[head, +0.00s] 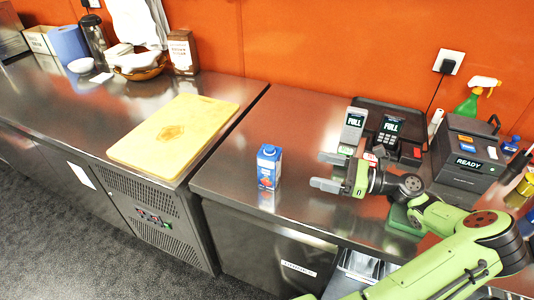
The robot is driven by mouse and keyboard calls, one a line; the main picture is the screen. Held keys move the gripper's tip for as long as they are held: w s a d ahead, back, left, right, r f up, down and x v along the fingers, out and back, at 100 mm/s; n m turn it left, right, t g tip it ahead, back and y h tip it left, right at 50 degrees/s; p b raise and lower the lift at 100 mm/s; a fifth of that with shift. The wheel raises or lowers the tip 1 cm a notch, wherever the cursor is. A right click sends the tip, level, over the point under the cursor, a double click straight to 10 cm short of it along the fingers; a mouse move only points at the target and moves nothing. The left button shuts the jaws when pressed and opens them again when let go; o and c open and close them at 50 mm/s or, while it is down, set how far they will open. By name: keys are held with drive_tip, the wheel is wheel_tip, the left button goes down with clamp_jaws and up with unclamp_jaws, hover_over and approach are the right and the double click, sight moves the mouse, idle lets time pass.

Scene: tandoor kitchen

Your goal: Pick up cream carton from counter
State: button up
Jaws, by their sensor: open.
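The cream carton (269,166) is a small blue and white carton with a red mark on its front. It stands upright on the steel counter (235,165), near its front left part. My gripper (322,171) is to the right of the carton, with its two fingers apart and pointing left toward it. There is a gap between the fingertips and the carton. The gripper is empty. Nothing hides the carton.
A wooden cutting board (175,132) lies on the neighbouring counter to the left. Behind my gripper is a black tray (385,108) with devices showing "FULL". A dark machine reading "READY" (468,160) and a green spray bottle (470,102) stand at the right. The counter behind the carton is clear.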

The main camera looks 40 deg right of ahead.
sight(280, 159)
drive_tip(key=b+x, duration=0.6)
drive_tip(key=x, duration=0.9)
drive_tip(key=shift+a+r, duration=0.1)
drive_tip(key=shift+a, duration=0.1)
drive_tip(key=shift+r, duration=0.1)
drive_tip(key=c, duration=1.3)
